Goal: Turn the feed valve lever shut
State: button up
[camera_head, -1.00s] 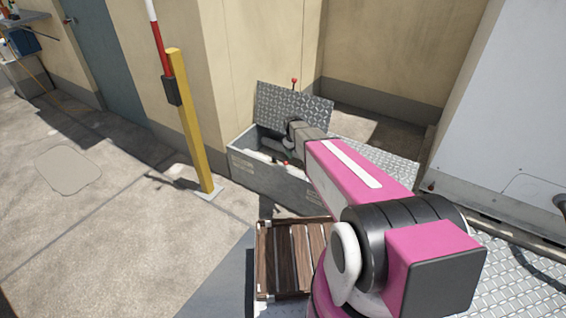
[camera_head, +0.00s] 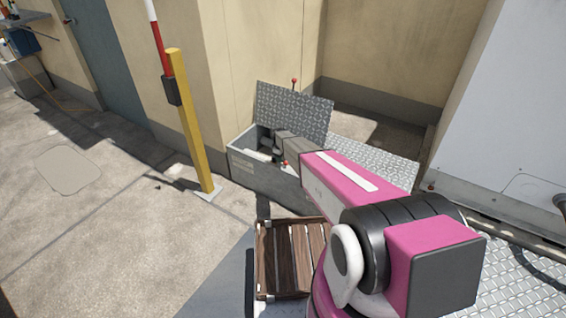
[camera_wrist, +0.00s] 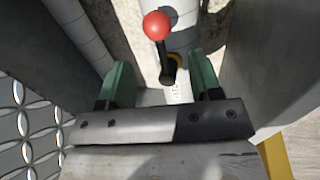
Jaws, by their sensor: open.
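The feed valve lever shows in the wrist view as a black arm with a red ball knob (camera_wrist: 157,25). Its arm runs from the knob down to a dark pivot with a yellow part beside it, on a pale pipe (camera_wrist: 182,38). My gripper (camera_wrist: 162,80) has two green fingers, open, one on either side of the lever's lower end in the picture. I cannot tell whether either finger touches it. In the head view, my gripper end reaches into an open grey box (camera_head: 240,163), and a small red knob (camera_head: 285,162) shows beside it.
The box's checkered metal lid (camera_head: 295,112) stands raised behind my gripper, with another red knob (camera_head: 295,81) above it. A yellow post (camera_head: 190,125) stands left of the box. A slatted wooden crate (camera_head: 290,258) sits in front. Concrete at left is open.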

jog(key=f, duration=0.5)
jog(key=shift+w+d, duration=0.3)
jog(key=shift+w, duration=0.1)
grip_shut()
jog(key=shift+s+a+m+h, duration=0.15)
jog(key=shift+s+a+m, duration=0.15)
jog(key=shift+m, duration=0.45)
jog(key=shift+s+a+m+h, duration=0.15)
jog(key=shift+s+a+m, duration=0.15)
jog(key=shift+m, duration=0.45)
grip_release()
jog(key=shift+r, duration=0.1)
jog(key=v, duration=1)
jog(key=shift+r, duration=0.3)
jog(key=shift+w, duration=0.1)
